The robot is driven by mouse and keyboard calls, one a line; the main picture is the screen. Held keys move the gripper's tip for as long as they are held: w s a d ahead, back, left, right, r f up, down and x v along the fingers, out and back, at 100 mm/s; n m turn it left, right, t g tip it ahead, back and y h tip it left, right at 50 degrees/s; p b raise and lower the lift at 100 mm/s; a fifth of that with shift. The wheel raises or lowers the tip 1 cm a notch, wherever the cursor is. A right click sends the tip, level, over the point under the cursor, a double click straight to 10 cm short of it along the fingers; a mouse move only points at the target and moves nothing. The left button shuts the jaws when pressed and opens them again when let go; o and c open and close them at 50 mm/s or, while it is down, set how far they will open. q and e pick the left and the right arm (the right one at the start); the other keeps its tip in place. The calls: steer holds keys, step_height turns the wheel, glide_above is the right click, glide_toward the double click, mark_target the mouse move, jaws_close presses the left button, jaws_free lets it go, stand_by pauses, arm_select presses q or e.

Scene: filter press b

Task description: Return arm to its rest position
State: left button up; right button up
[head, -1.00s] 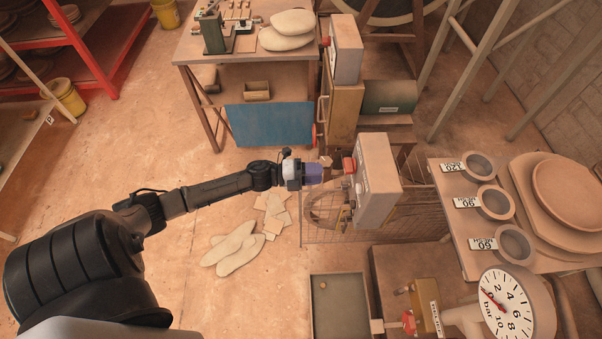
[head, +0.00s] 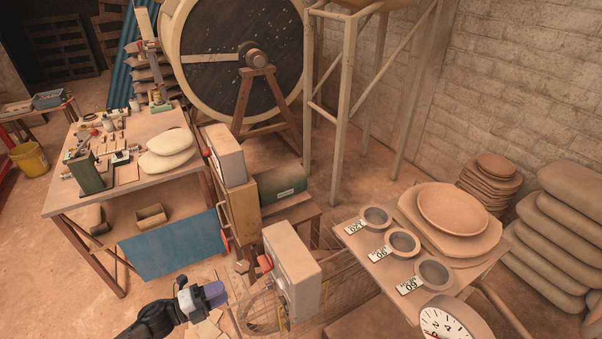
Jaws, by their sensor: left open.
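My left gripper (head: 214,294) is in the lower part of the head view, at the end of my dark arm that comes in from the bottom left. It is open, and I see nothing between its fingers. It is apart from the grey control box (head: 293,272) with a red button (head: 265,263), which stands to its right. My right arm and gripper are not in view.
A workbench (head: 60,202) with tools stands at the left, a blue panel (head: 168,246) below it. A table at the right holds sieves (head: 402,241) and a clay dish (head: 453,207). A pressure gauge (head: 447,322) is at the bottom right. Open floor (head: 50,290) lies at the lower left.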

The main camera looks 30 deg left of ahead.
arm_select(q)
steer(key=w+a+f+n+g+y, duration=0.25)
steer(key=a+n+y, duration=0.65)
steer(key=n+y, duration=0.45)
steer(key=s+d+n+g+h, duration=0.2)
steer(key=s+d+n+g, duration=0.25)
steer(key=s+d, duration=0.85)
steer(key=s+d+n+g+h, duration=0.2)
steer(key=s+d+n+g, duration=0.25)
steer(key=s+d, duration=0.85)
step_height(320, 180, up, 29)
steer(key=w+d+p, duration=0.1)
steer(key=w+p, duration=0.1)
steer(key=p, duration=2.7)
steer(key=shift+d+r, duration=0.15)
steer(key=shift+d, duration=0.1)
